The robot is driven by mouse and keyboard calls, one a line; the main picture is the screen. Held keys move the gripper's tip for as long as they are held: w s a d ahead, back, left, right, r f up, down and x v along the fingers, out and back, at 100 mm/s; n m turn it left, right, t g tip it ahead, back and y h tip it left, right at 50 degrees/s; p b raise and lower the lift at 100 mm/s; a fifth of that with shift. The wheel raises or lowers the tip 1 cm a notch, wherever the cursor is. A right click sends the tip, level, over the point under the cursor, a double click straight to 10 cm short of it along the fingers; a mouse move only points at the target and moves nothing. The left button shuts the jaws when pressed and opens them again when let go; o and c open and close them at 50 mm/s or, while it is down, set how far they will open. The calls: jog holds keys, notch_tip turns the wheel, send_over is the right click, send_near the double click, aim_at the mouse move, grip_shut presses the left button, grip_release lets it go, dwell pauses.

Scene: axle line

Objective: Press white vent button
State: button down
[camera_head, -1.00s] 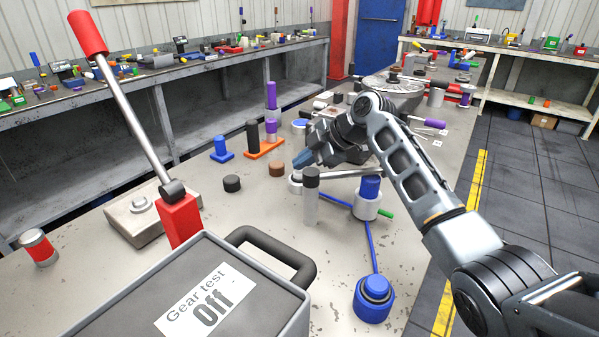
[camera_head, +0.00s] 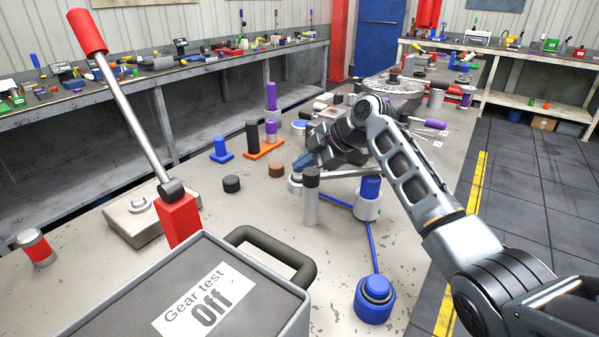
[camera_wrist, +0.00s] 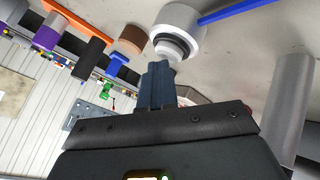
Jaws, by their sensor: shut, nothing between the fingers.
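The white vent button shows in the wrist view as a small stepped white cap (camera_wrist: 172,50) on a round white-grey housing (camera_wrist: 178,20). In the head view the white unit (camera_head: 295,184) stands on the bench, partly hidden by my gripper and a grey post. My gripper (camera_head: 300,164) has its blue fingers together and empty, just above and beside this unit. In the wrist view the fingertips (camera_wrist: 157,70) lie close to the cap; I cannot tell whether they touch it.
A grey post with a black top (camera_head: 311,195) stands close by the button. A metal bar leads to a blue-topped white cylinder (camera_head: 367,205). A blue button unit (camera_head: 374,298) is nearer. Black (camera_head: 231,184) and brown (camera_head: 276,170) pucks lie left.

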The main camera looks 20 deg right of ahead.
jog(key=shift+r+p, duration=0.4)
jog(key=shift+r, duration=0.5)
jog(key=shift+r+p, duration=1.25)
jog(key=shift+r, duration=1.25)
